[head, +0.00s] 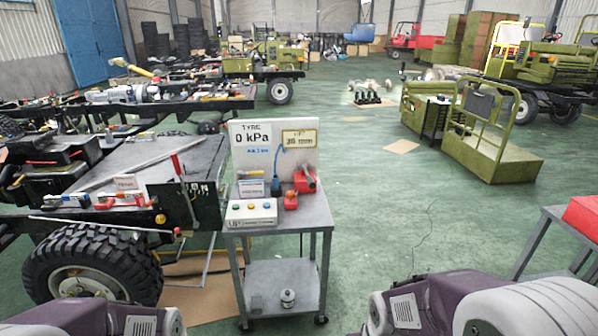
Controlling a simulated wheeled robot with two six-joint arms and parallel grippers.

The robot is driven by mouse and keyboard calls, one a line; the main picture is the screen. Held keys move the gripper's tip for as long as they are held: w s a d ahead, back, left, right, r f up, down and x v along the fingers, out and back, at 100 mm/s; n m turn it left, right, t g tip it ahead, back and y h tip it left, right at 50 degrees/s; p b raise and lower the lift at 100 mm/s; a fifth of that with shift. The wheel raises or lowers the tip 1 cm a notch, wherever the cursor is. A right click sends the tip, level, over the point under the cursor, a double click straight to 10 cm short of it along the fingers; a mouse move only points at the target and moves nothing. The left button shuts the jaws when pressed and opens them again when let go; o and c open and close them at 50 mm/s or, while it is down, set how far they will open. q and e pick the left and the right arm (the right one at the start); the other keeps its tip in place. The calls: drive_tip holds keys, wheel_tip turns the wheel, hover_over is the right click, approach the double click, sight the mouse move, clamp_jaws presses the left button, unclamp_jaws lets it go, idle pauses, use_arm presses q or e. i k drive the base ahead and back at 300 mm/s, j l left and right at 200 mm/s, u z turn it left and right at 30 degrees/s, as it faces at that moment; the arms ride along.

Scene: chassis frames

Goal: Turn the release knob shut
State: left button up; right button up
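A grey two-shelf cart (318,215) stands in the middle of the head view. On its top is a red device (304,180) with a dark handle, and a smaller red piece (291,200) in front of it. I cannot tell for sure which part is the release knob, nor whether it is open or shut. Behind them a white panel (305,160) reads TYRE 0 kPa and LIFT, about 38 mm. Only purple and white links of my arms show at the bottom left and right, well short of the cart. Neither gripper's fingers are in view.
A white box with several coloured buttons (250,212) sits on the cart's front left. A truck chassis with a big tyre (90,270) stands close on the left. A grey table with a red box (583,216) is at the right edge. Green floor (390,220) is clear right of the cart.

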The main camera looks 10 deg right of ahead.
sight(290, 194)
drive_tip(key=i+l+u, duration=0.1)
drive_tip(key=i+u, duration=0.35)
drive_tip(key=i, duration=1.5)
